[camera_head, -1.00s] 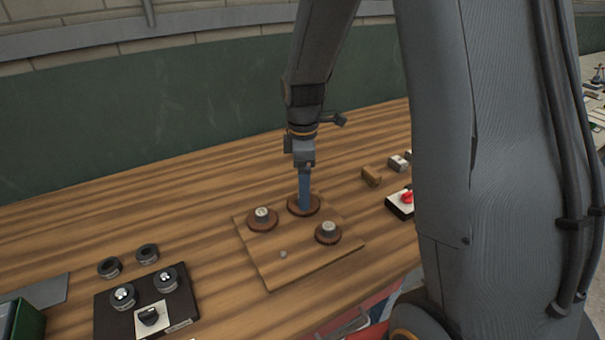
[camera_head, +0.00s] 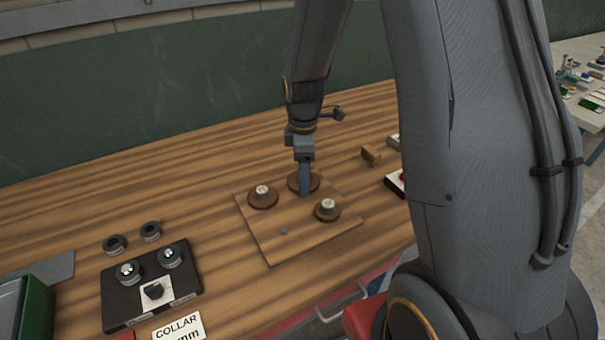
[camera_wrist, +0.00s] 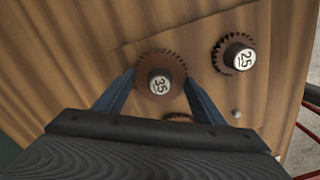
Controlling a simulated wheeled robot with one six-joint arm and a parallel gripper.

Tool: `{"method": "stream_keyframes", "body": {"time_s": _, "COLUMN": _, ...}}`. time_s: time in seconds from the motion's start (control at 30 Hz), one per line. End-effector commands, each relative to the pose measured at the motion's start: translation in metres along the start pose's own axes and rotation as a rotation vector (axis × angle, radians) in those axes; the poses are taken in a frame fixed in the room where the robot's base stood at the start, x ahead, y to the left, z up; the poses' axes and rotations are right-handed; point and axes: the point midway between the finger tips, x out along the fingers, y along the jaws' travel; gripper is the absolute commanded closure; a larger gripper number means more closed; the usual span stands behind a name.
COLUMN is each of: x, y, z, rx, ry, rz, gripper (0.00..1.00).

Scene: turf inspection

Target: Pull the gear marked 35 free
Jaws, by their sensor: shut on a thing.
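The gear marked 35 (camera_wrist: 160,84) is a brown toothed disc with a pale numbered hub. In the wrist view it sits between the two blue fingers of my gripper (camera_wrist: 158,86), which is shut on it at its sides. In the head view the gear (camera_head: 316,183) is at the far corner of a wooden board (camera_head: 290,245), partly hidden by my gripper (camera_head: 304,190). I cannot tell whether it is raised off the board. A third gear (camera_wrist: 178,117) is mostly hidden by my gripper.
Two gears, one at left (camera_head: 263,198) and one at right (camera_head: 327,210), stand close to my gripper. A bare small peg (camera_head: 284,231) is near the board's front. A black panel with knobs (camera_head: 150,285) lies front left, and a wooden block (camera_head: 371,156) to the right.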

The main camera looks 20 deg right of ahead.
Motion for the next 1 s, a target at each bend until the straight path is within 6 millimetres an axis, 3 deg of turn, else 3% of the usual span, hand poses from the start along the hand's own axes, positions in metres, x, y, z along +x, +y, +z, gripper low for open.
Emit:
{"method": "stream_keyframes", "body": {"time_s": 0.03, "x": 0.000, "y": 0.000, "z": 0.000, "rx": 0.000, "ry": 0.000, "rz": 0.000, "gripper": 0.47}}
{"method": "stream_keyframes", "body": {"time_s": 0.1, "x": 0.000, "y": 0.000, "z": 0.000, "rx": 0.000, "ry": 0.000, "rz": 0.000, "gripper": 0.59}}
{"method": "stream_keyframes", "body": {"time_s": 1.0, "x": -0.021, "y": 0.000, "z": 0.000, "rx": 0.000, "ry": 0.000, "rz": 0.001, "gripper": 0.59}}
